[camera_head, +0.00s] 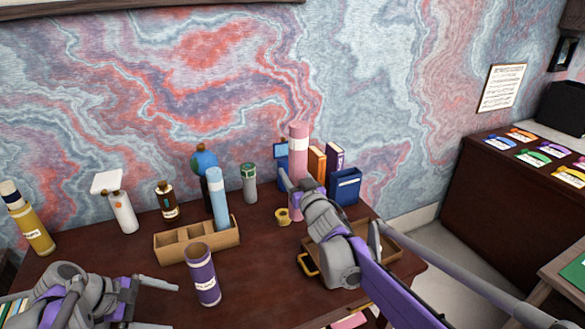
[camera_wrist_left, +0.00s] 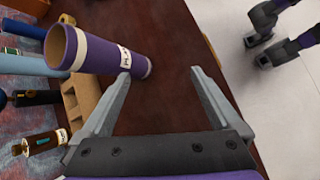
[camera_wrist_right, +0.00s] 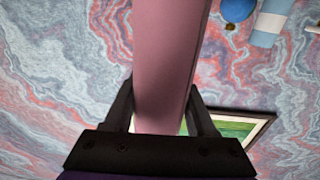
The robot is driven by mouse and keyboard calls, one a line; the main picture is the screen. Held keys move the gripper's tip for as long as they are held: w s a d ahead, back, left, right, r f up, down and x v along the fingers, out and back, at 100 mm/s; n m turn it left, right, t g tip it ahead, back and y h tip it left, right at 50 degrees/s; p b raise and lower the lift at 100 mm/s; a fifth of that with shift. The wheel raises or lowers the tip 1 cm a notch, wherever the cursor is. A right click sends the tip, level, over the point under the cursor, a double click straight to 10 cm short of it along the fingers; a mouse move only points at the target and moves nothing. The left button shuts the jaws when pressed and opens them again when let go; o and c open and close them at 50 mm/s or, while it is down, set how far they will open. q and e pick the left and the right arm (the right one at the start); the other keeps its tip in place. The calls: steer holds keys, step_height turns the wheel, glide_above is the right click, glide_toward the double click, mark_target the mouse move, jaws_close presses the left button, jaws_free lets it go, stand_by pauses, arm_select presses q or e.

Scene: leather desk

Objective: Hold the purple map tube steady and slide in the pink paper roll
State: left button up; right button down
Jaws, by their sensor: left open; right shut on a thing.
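The purple map tube (camera_head: 202,276) stands upright and open-topped on the desk, in front of the wooden holder. In the left wrist view the tube (camera_wrist_left: 100,54) lies just beyond the left fingertips, not between them. My left gripper (camera_head: 172,306) is open and empty, at the front left, to the left of and nearer than the tube. My right gripper (camera_head: 290,198) is shut on the pink paper roll (camera_head: 298,146), which it holds upright at the back right of the desk. In the right wrist view the roll (camera_wrist_right: 165,65) runs up between the fingers. Its lower end is partly hidden by my right arm.
A wooden holder (camera_head: 168,250) with a light blue roll (camera_head: 217,197) stands behind the tube. A yellow tube (camera_head: 32,228), white bottle (camera_head: 122,212), brown bottle (camera_head: 166,201), globe (camera_head: 203,163), tape roll (camera_head: 283,217) and blue box (camera_head: 345,187) stand around.

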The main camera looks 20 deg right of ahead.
mark_target(199, 292)
arm_select(q)
steer(key=w+f+n+h+b, duration=0.1)
steer(key=w+f, duration=0.1)
steer(key=w, duration=0.1)
steer(key=w+f+n+g+h+b, duration=0.1)
steer(key=w+f+n+h, duration=0.1)
steer(key=w+f, duration=0.1)
steer(key=w+f+n+h+b, duration=0.1)
steer(key=w+f+n+b, duration=0.1)
steer(key=w, duration=0.1)
steer(key=shift+w+f+h, duration=0.25)
steer(key=shift+f+h, duration=0.05)
steer(key=b+x, duration=0.2)
steer(key=x, duration=0.6)
steer(key=shift+s+d+f, duration=0.1)
arm_select(e)
steer(key=f, duration=0.8)
steer(key=shift+s+f, duration=0.2)
steer(key=shift+f, duration=0.05)
arm_select(q)
steer(key=shift+b+x, duration=0.4)
steer(key=shift+x, duration=0.4)
arm_select(e)
steer(key=shift+f, duration=0.3)
arm_select(q)
steer(key=shift+c, duration=0.3)
